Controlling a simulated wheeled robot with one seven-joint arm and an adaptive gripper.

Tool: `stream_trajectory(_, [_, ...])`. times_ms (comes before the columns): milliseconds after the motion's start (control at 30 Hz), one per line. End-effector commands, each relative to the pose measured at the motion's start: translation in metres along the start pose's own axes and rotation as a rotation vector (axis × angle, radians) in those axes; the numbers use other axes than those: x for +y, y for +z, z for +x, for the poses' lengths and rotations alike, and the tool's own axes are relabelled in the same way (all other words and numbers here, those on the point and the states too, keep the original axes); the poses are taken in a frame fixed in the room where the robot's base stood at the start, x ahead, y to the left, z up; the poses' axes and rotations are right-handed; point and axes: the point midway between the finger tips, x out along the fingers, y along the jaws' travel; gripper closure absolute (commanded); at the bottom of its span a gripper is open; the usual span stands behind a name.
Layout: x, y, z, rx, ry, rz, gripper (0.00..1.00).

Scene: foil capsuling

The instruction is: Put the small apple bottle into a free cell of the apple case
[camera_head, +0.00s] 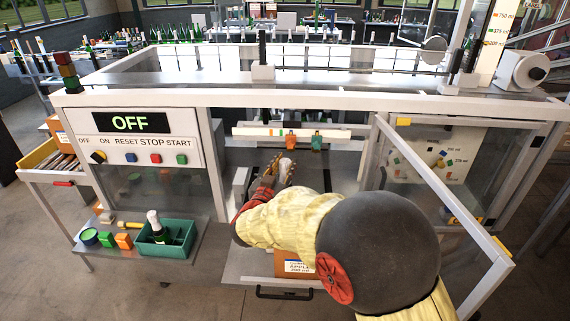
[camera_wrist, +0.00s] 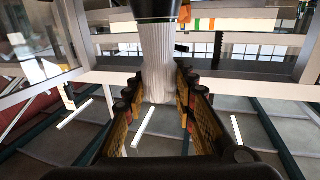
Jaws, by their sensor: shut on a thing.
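My gripper (camera_head: 277,174) is inside the machine's open front bay, shut on the small apple bottle. The bottle's whitish top (camera_head: 287,168) shows between the fingers in the head view. In the wrist view my gripper (camera_wrist: 157,105) has a yellow-padded finger on each side of a white, pleated neck sleeve (camera_wrist: 157,55). A dark round part meets the sleeve at the top edge; I cannot tell whether it is bottle or machine. The apple case (camera_head: 294,262), an orange-brown box with an "APPLE" label, is below my arm. My arm hides most of it, including its cells.
A green divided crate (camera_head: 178,251) with a white-topped bottle (camera_head: 156,225) stands on the left shelf, beside small coloured blocks and tins. The open framed door (camera_head: 440,185) stands right of my arm. The control panel (camera_head: 131,139) reads OFF. A white rail (camera_head: 300,132) crosses the bay.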

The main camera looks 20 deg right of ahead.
Motion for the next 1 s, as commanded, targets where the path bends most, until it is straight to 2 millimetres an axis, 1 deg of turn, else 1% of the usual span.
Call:
stream_trajectory(300, [0.0, 0.029, 0.0, 0.002, 0.001, -0.001, 1.0])
stream_trajectory(500, [0.0, 0.042, 0.0, 0.002, 0.0, 0.001, 1.0])
stream_trajectory(667, [0.0, 0.045, 0.0, 0.002, 0.0, 0.001, 1.0])
stream_trajectory(1000, [0.0, 0.045, 0.0, 0.002, 0.0, 0.001, 1.0])
